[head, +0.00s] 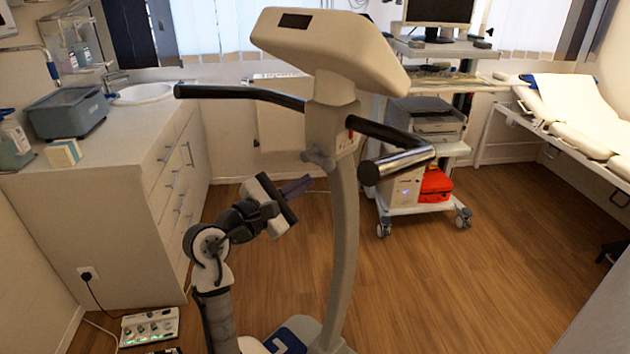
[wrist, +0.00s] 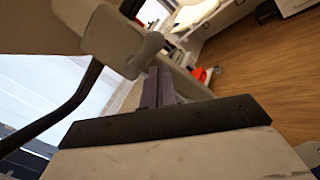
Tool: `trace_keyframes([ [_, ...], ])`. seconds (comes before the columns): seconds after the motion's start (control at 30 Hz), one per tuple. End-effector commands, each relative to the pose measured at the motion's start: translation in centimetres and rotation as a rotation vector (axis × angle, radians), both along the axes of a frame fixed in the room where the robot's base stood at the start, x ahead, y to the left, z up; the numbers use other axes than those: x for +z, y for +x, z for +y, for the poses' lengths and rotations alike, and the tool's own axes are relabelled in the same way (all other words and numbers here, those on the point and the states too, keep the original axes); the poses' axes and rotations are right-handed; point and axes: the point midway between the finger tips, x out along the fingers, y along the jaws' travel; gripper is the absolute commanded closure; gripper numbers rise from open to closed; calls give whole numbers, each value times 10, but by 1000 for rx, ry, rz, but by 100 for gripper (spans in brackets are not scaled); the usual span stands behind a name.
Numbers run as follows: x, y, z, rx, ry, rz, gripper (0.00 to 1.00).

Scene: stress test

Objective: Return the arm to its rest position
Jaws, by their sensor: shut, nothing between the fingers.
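My arm is folded upward at the lower middle of the head view, and my gripper (head: 304,184) points right. Its two dark fingers are together with nothing between them. It is just left of the grey column of the exercise bike (head: 343,240). In the wrist view my gripper (wrist: 158,75) shows shut fingers that reach up towards a grey clamp knob (wrist: 145,52) on the bike. I cannot tell whether they touch it.
The bike's black handlebars (head: 240,94) stand above my gripper. A white counter (head: 110,160) with drawers lies left. A wheeled cart (head: 425,207) with a red bag (head: 435,184) and an examination bed (head: 575,115) stand behind right. Wooden floor (head: 470,290) is clear at right.

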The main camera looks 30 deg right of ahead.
Motion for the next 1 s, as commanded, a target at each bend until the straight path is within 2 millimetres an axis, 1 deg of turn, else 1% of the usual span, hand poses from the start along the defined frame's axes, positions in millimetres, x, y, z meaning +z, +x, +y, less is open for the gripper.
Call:
trace_keyframes([
  [0.03, -5, -2, 13, 5, 0, -2, 100],
  [0.1, -6, -5, 29, 5, 0, -1, 100],
  [0.2, -7, -9, 50, 4, 0, -1, 100],
  [0.33, -8, -14, 71, 1, 0, -1, 100],
  [0.4, -8, -15, 79, 3, 1, -1, 100],
  [0.5, -8, -17, 85, 0, 1, 0, 100],
  [0.67, -8, -17, 88, -1, 2, 0, 100],
  [0.77, -4, -11, 95, 39, -5, -29, 100],
  [0.87, 8, 8, 121, 172, -14, -137, 100],
  [0.97, 28, 34, 165, 388, -10, -308, 100],
  [1.0, 37, 42, 187, 486, 1, -388, 100],
])
